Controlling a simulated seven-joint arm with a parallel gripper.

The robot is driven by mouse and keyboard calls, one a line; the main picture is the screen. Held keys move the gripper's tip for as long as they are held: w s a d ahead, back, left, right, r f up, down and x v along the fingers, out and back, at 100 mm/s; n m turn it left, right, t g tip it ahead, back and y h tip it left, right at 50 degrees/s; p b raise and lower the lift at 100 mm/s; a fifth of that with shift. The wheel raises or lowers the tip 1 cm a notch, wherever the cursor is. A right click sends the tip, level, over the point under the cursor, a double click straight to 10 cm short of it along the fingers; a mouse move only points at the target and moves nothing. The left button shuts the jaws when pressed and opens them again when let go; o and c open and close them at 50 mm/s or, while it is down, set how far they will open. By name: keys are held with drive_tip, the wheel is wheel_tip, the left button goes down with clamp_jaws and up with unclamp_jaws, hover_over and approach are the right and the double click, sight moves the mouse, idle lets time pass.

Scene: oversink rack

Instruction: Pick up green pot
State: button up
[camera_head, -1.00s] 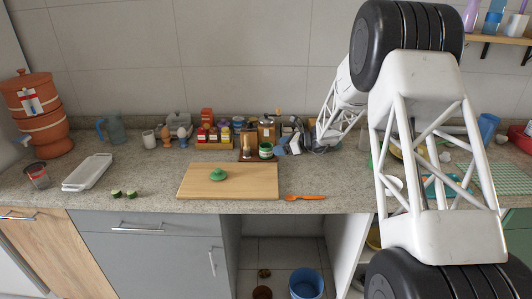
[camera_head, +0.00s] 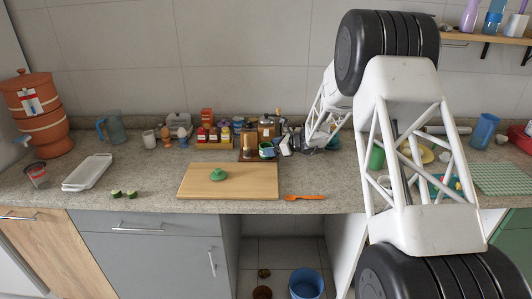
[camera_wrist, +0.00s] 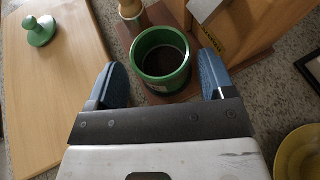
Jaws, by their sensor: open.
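The green pot (camera_head: 266,152) stands upright on a small brown wooden base at the back of the counter. In the wrist view the pot (camera_wrist: 164,84) is open at the top and dark inside, with a pale label low on its side. My gripper (camera_wrist: 162,78) is open, with one blue fingertip on each side of the pot. A gap shows on both sides, and I cannot tell how low the fingertips are. In the head view my gripper (camera_head: 284,146) is small, just right of the pot. A green lid (camera_head: 218,174) lies on the cutting board.
The wooden cutting board (camera_head: 240,190) is in front of the pot. A wooden box (camera_wrist: 240,28) stands close behind the pot and the right finger. A yellow bowl (camera_wrist: 300,154) is at lower right in the wrist view. An orange spoon (camera_head: 304,197) lies right of the board.

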drive_tip(key=shift+x, duration=1.6)
drive_tip(key=c, duration=0.9)
drive_tip(key=shift+o, duration=0.2)
drive_tip(key=shift+r, duration=0.1)
drive_tip(key=shift+d+r, duration=0.3)
drive_tip(key=shift+d, duration=0.05)
drive_tip(key=r+v, duration=0.1)
drive_tip(key=v, duration=1.4)
drive_tip(key=shift+a, duration=0.25)
drive_tip(key=shift+r, duration=0.15)
